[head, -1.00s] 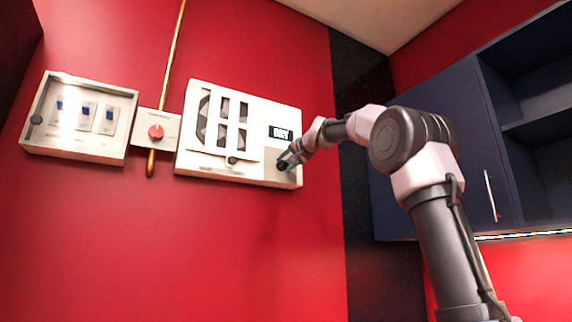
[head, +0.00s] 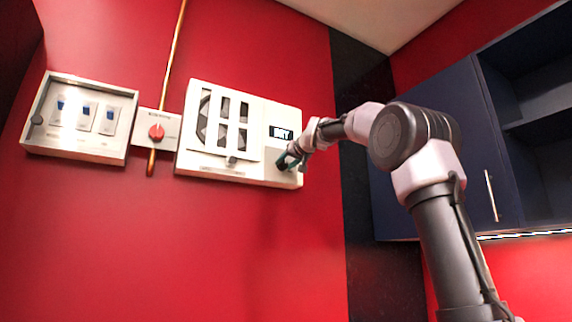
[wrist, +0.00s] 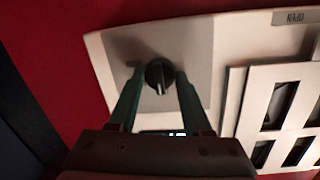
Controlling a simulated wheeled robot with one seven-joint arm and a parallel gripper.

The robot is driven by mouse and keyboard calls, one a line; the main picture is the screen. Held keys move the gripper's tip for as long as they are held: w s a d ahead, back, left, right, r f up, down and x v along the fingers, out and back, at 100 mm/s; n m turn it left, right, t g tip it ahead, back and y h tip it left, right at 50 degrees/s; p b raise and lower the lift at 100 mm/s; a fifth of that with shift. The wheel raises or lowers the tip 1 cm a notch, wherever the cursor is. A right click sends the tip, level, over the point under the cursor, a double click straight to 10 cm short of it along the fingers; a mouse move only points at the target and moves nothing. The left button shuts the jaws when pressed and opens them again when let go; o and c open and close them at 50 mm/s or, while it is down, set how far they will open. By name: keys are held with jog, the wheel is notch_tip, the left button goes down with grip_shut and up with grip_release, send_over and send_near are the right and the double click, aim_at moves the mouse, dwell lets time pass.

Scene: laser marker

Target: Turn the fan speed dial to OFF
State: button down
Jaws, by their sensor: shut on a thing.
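The fan unit is a white wall box (head: 215,168) with a grille at left and a small display (head: 281,132) that seems to read DRY. The fan speed dial (wrist: 159,74) is a round black knob with a pale pointer line, on a grey panel in the wrist view. My gripper (wrist: 158,82) has its two green fingers on either side of the dial and is shut on it. In the head view my gripper (head: 287,160) is at the box's lower right and hides most of the dial. I cannot read marks around the dial.
Left of the box are a red rotary switch (head: 156,131) on a white plate and a framed switch panel (head: 72,149). A blue cabinet (head: 445,150) stands at right, behind my arm.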

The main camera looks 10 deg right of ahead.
jog(key=shift+f, duration=0.15)
jog(key=shift+c, duration=1.7)
grip_release()
jog(key=shift+s, duration=0.1)
jog(key=v, duration=1)
jog(key=shift+s, duration=0.3)
jog(key=shift+d, duration=0.1)
jog(key=s+d+f+m+g, duration=0.1)
jog(key=s+f+g, duration=0.2)
jog(key=s+f, duration=0.6)
jog(key=s+d+f+m+g+h, duration=0.1)
jog(key=s+f, duration=0.9)
jog(key=f, duration=1)
jog(key=s+d+f+m+g+h, duration=0.1)
jog(key=s+f+g, duration=0.4)
jog(key=s+f, duration=0.5)
notch_tip(320, 180, down, 6)
jog(key=shift+s+r+m, duration=0.15)
jog(key=shift+s+m, duration=0.05)
jog(key=shift+m, duration=0.6)
